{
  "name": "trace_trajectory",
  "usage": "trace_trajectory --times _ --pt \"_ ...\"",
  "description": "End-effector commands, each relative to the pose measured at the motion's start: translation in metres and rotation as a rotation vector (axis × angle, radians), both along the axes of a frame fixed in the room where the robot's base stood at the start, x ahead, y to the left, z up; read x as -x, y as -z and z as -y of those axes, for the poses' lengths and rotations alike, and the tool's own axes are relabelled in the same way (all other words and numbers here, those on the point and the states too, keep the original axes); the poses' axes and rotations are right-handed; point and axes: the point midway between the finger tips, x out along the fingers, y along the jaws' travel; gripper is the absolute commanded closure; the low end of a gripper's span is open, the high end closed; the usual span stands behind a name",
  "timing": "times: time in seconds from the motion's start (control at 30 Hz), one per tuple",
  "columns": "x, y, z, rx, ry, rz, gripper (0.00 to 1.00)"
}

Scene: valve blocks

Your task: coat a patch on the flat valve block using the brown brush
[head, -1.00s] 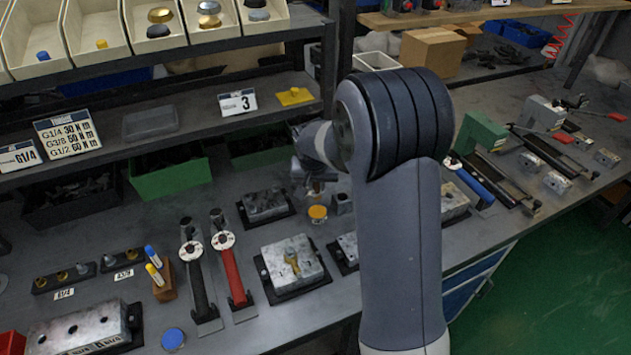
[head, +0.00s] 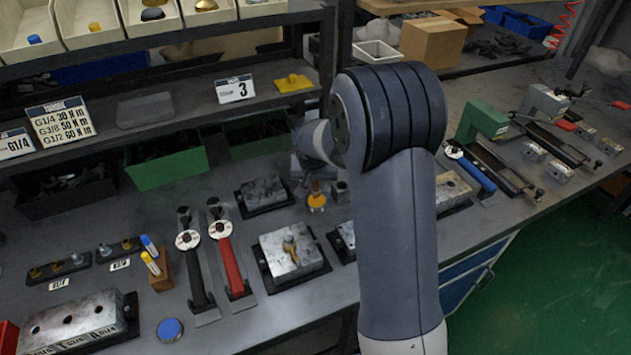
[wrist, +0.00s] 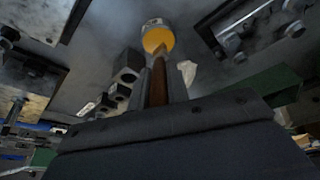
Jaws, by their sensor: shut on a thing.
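My gripper (wrist: 160,88) is shut on the brown brush (wrist: 158,86), whose handle shows between the fingers in the wrist view. The brush's far end overlaps a small orange-yellow pot (wrist: 158,40); I cannot tell whether it is inside. The head view shows the pot (head: 317,201) too, with the brush (head: 315,187) right above it and the gripper mostly hidden behind my arm. A low grey block (head: 263,192) on a dark plate lies left of the pot. A taller block (head: 275,246) with a brass fitting sits nearer. Which is the flat valve block is unclear.
Red (head: 231,262) and black (head: 194,268) handled tools lie left of the brass-fitted block. A long block with holes (head: 75,325) is at front left. A green bin (head: 165,170) and shelf stand behind. Another block (head: 345,238) is partly hidden by my arm.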

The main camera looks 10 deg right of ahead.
Motion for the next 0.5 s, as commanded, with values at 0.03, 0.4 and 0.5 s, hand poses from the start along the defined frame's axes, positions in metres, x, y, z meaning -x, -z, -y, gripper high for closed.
trace_trajectory --times 0.03,0.4,0.5 --pt "-0.0001 -0.0001 0.0 0.0 0.0 0.0 1.0" --pt "-0.0001 0.0035 0.0 0.0 0.0 0.0 1.0" --pt "0.0 0.0048 0.0 0.0 0.0 0.0 1.0"
